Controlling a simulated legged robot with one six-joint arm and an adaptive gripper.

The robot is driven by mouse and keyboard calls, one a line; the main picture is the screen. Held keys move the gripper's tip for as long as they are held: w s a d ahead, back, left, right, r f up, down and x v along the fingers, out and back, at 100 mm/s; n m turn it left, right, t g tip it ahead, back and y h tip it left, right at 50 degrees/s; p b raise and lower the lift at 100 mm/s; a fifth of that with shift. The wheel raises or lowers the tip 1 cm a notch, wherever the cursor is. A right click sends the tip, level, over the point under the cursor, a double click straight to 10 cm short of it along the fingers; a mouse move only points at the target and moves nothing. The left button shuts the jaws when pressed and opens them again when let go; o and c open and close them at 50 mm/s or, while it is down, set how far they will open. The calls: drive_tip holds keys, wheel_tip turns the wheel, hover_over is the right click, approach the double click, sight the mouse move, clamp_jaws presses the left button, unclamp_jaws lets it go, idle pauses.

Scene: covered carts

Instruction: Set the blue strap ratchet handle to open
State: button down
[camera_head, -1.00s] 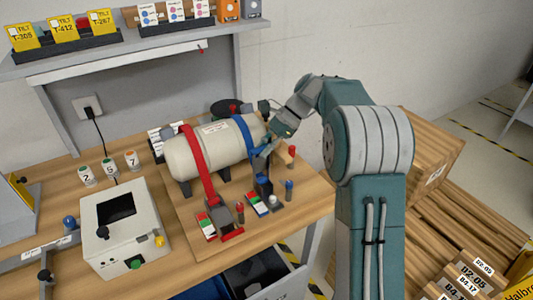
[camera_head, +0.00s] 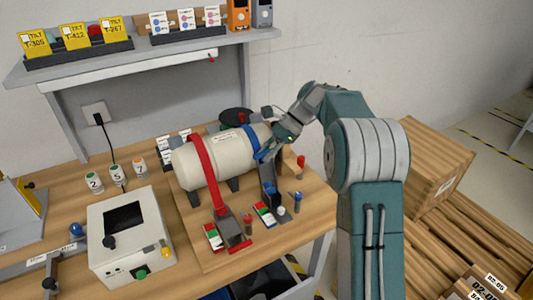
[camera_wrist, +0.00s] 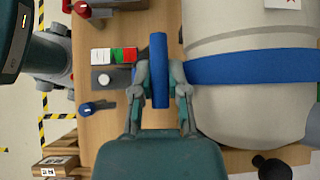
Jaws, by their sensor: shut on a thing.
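A cream tank (camera_head: 210,164) lies on its side on a wooden board, with a blue strap (camera_head: 249,138) around its right end. The strap runs down to a blue ratchet (camera_head: 268,188) in front of the tank. My gripper (camera_wrist: 159,82) is shut on the blue ratchet handle (camera_wrist: 158,52), a blue bar between its fingers in the wrist view. The handle appears raised off the ratchet base. The blue strap (camera_wrist: 250,68) also crosses the tank in the wrist view. In the head view my gripper (camera_head: 267,151) partly hides the handle, so its exact angle is unclear.
A red strap (camera_head: 205,172) and red ratchet (camera_head: 231,227) stand left of the blue one. Red-green-white indicators (camera_head: 264,213) and small knobs (camera_head: 297,197) sit close by. A white box (camera_head: 131,237) stands at the left; cartons (camera_head: 423,165) are at the right.

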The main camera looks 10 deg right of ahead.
drive_tip(key=c, duration=0.9)
unclamp_jaws()
drive_tip(key=v, duration=1.2)
drive_tip(key=shift+f, duration=0.1)
